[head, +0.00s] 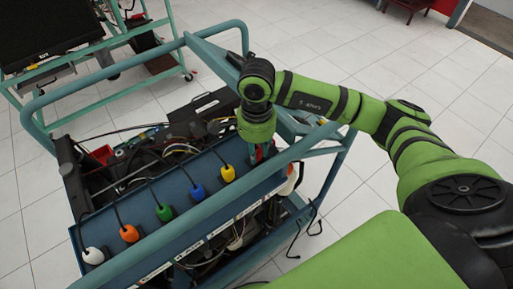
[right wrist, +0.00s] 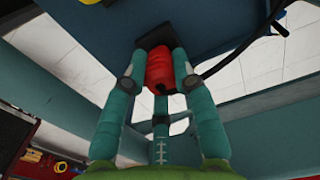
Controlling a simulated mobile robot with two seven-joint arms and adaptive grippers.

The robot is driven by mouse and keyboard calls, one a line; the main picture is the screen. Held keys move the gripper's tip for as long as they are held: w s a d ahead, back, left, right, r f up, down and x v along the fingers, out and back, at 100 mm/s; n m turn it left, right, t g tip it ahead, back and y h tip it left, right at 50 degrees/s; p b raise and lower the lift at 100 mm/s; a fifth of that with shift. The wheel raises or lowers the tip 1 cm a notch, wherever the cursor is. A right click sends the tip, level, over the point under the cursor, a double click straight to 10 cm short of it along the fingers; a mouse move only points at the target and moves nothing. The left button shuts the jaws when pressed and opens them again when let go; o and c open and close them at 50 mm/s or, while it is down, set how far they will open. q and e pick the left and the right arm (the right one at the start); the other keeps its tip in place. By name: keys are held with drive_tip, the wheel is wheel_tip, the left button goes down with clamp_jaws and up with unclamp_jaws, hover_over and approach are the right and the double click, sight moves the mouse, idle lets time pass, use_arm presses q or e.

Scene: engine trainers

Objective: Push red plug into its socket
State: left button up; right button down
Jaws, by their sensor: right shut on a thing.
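The red plug (right wrist: 160,72) sits between the teal fingers of my right gripper (right wrist: 162,78), which is shut on it. A black cable leaves the plug to the right in the right wrist view. A dark square socket piece (right wrist: 152,46) on the blue panel is right at the plug's far end. How deep the plug sits in it is hidden. In the head view my right gripper (head: 259,150) points down at the right end of the blue panel (head: 195,205), and only a bit of red shows there. My left gripper is not in view.
Yellow (head: 227,173), blue (head: 197,193), green (head: 164,212), orange (head: 129,233) and white (head: 93,255) plugs line the panel, with black cables behind them. The trainer's teal frame rail (head: 185,240) runs close in front. Tiled floor lies around.

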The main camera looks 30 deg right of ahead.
drive_tip(key=shift+b, duration=0.45)
idle(0.7)
drive_tip(key=shift+b, duration=0.3)
drive_tip(key=shift+f+b, duration=0.6)
idle(0.4)
